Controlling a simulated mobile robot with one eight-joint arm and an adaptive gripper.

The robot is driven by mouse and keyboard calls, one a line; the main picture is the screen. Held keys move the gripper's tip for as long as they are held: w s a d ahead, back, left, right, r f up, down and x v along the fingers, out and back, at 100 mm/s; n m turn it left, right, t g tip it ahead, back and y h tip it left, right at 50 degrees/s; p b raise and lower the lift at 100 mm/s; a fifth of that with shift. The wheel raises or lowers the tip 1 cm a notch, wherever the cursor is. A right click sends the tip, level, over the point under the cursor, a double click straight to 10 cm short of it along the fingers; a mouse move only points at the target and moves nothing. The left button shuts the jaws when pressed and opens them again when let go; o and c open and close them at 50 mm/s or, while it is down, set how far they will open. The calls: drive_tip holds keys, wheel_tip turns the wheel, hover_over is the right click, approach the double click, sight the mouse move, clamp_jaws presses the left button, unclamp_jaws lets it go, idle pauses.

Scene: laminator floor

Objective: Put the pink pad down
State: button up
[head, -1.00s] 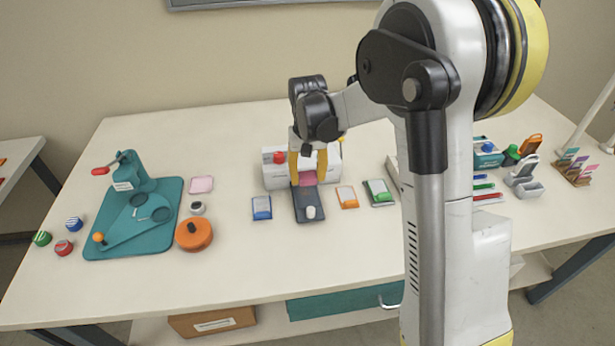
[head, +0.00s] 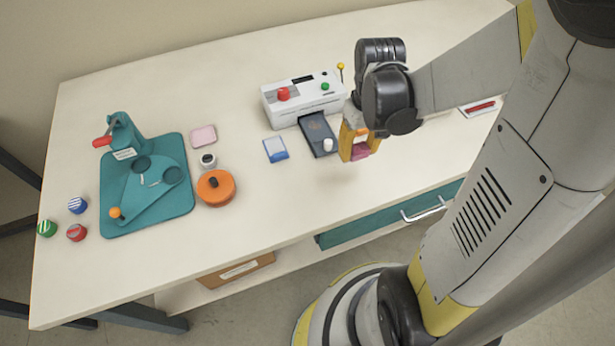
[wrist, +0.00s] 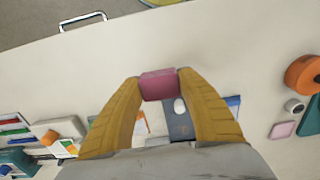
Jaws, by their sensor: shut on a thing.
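The pink pad (head: 361,152) is a small dark-pink block held between the yellow fingers of my gripper (head: 354,146). In the wrist view the pad (wrist: 158,85) sits between the two fingertips of my gripper (wrist: 159,86), which are shut on it. The pad appears above the white table (head: 270,210), near its front edge and to the right of the laminator's dark tray (head: 318,134). How high it is above the table I cannot tell exactly.
The white laminator (head: 302,97) stands behind. A blue-and-white card (head: 275,149), an orange round tin (head: 215,188), a light-pink square (head: 203,136) and a teal press (head: 147,185) lie left. Bare tabletop spreads in front of the tray. A teal drawer (head: 375,222) hangs below.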

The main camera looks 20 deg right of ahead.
drive_tip(key=b, duration=0.4)
hover_over(316, 182)
wheel_tip(316, 182, down, 6)
drive_tip(key=shift+f, duration=0.1)
wheel_tip(316, 182, down, 4)
drive_tip(key=shift+a+f+b, duration=0.1)
drive_tip(key=shift+b, duration=0.8)
drive_tip(key=shift+s, duration=0.1)
drive_tip(key=o, duration=0.9)
drive_tip(key=shift+f, duration=0.1)
drive_tip(key=o, duration=0.4)
drive_tip(key=shift+r, duration=0.2)
